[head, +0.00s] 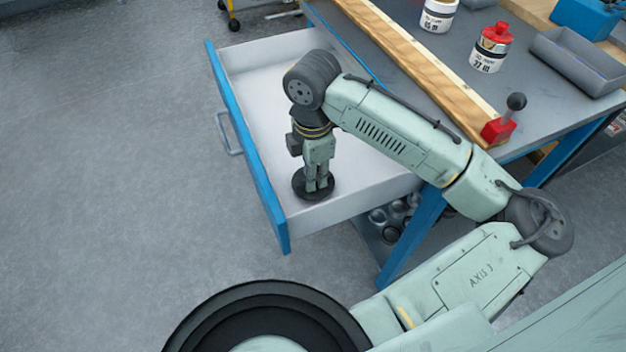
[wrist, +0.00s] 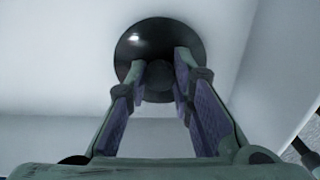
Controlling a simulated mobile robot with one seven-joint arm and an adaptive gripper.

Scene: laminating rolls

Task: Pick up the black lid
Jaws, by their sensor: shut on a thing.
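The black lid (head: 299,187) is a round dark disc in the open drawer, close to the drawer's front right corner in the head view. My gripper (head: 317,187) points down at it from above, with its fingertips at the lid's middle. In the wrist view the lid (wrist: 128,48) lies beyond the fingertips, glossy with a round knob at its centre. My gripper (wrist: 160,78) is shut on that knob, one finger on each side. I cannot tell whether the lid touches the drawer floor.
The white-lined drawer (head: 255,60) with a blue front is otherwise empty. The workbench (head: 440,60) above it holds a wooden rail (head: 420,70), a red-capped jar (head: 490,50), another jar (head: 438,14), a grey tray (head: 575,62) and a red block with a black-knobbed lever (head: 498,130). Open floor lies left.

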